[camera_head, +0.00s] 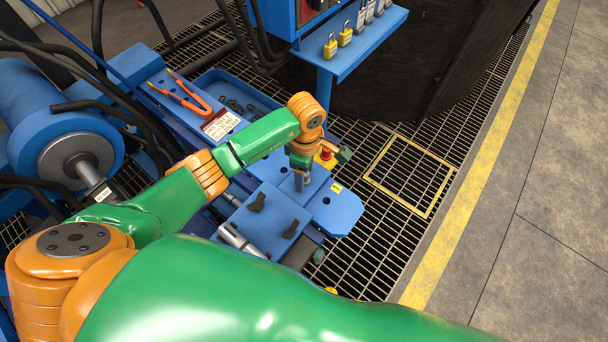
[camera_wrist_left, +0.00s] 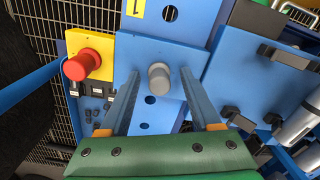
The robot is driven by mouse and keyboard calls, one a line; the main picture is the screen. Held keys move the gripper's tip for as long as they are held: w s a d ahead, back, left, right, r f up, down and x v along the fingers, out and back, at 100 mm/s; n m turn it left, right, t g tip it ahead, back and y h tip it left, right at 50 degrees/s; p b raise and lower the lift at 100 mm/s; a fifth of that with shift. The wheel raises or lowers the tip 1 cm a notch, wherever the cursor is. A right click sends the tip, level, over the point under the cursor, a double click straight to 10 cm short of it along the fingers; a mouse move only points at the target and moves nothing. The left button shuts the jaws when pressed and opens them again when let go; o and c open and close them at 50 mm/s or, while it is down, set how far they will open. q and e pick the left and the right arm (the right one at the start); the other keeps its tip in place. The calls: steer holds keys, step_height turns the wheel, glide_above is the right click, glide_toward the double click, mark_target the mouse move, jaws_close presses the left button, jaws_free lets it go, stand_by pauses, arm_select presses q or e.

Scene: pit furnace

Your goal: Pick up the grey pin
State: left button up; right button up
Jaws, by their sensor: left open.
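The grey pin (camera_wrist_left: 159,76) shows in the left wrist view as a short round-topped cylinder standing up from a blue plate (camera_wrist_left: 140,52). My left gripper (camera_wrist_left: 160,88) is open, with one finger on each side of the pin. Gaps show between the pin and both fingers. In the head view, my left gripper (camera_head: 302,181) points down over the blue bench, and I cannot make out the pin there. My right gripper is not in view.
A red button on a yellow box (camera_wrist_left: 82,63) is left of the pin in the wrist view. Grating floor lies right.

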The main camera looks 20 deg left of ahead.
arm_select(q)
steer(key=shift+r, duration=0.1)
jaws_close()
steer(key=shift+r, duration=0.1)
steer(key=shift+w+r, duration=0.1)
steer(key=shift+r, duration=0.25)
steer(key=r, duration=0.3)
steer(key=shift+s+d+r+p, duration=0.1)
steer(key=shift+s+r+p, duration=0.2)
steer(key=shift+s+p, duration=0.1)
steer(key=s+d+r+p, duration=0.2)
steer(key=s+r, duration=0.6)
steer(key=s, duration=0.5)
steer(key=shift+d+r+p, duration=0.25)
steer(key=shift+d+p, duration=0.05)
steer(key=shift+d, duration=0.35)
